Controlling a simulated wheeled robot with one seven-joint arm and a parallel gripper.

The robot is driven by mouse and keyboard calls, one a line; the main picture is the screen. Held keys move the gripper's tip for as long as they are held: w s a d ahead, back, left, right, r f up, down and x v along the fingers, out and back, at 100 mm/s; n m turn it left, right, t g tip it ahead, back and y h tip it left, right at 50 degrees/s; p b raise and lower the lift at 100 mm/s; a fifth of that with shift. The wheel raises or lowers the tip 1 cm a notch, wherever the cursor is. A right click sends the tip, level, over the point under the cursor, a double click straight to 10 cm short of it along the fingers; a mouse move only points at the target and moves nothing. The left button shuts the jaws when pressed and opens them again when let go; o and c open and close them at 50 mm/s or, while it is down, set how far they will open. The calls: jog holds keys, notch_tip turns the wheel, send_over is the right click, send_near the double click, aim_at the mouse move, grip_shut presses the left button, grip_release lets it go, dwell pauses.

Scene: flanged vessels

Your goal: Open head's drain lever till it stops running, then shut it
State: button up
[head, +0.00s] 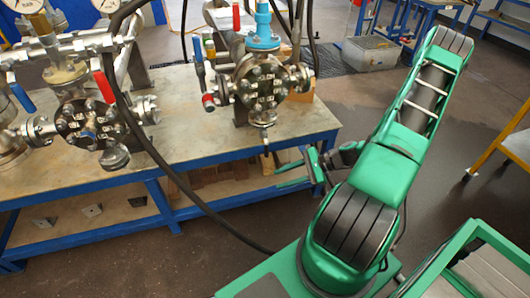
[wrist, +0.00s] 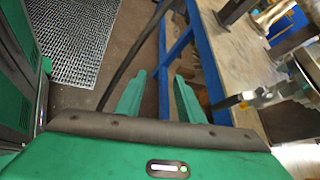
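Two flanged heads stand on the bench: one at the left (head: 85,122) and one in the middle (head: 262,82) with a blue neck. Which one the task means is not marked. Under the middle head hangs a thin drain stem (head: 264,135) at the bench's front edge; no running liquid can be made out. My gripper (head: 281,174) is open and empty, just below and right of that stem, in front of the bench. In the wrist view my gripper's two green fingers (wrist: 160,88) are apart with nothing between them. A dark stub (wrist: 232,100) points toward the right finger.
The blue-framed bench (head: 160,165) has a lower shelf with blocks and small plates. A black hose (head: 160,155) hangs across the bench front. A floor grating (wrist: 70,40) lies behind; a grey box (head: 370,53) stands farther back.

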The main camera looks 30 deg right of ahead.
jog(key=w+d+f+m+t, duration=0.2)
jog(key=w+m+t, duration=0.2)
jog(key=m+t, duration=0.1)
jog(key=m+t+h, duration=0.5)
jog(key=m+t, duration=0.1)
jog(key=m, duration=0.1)
send_near(267, 151)
jog(key=x, duration=0.7)
jog(key=f+x, duration=0.1)
jog(key=x, duration=0.3)
jog(key=shift+d, duration=0.4)
grip_shut()
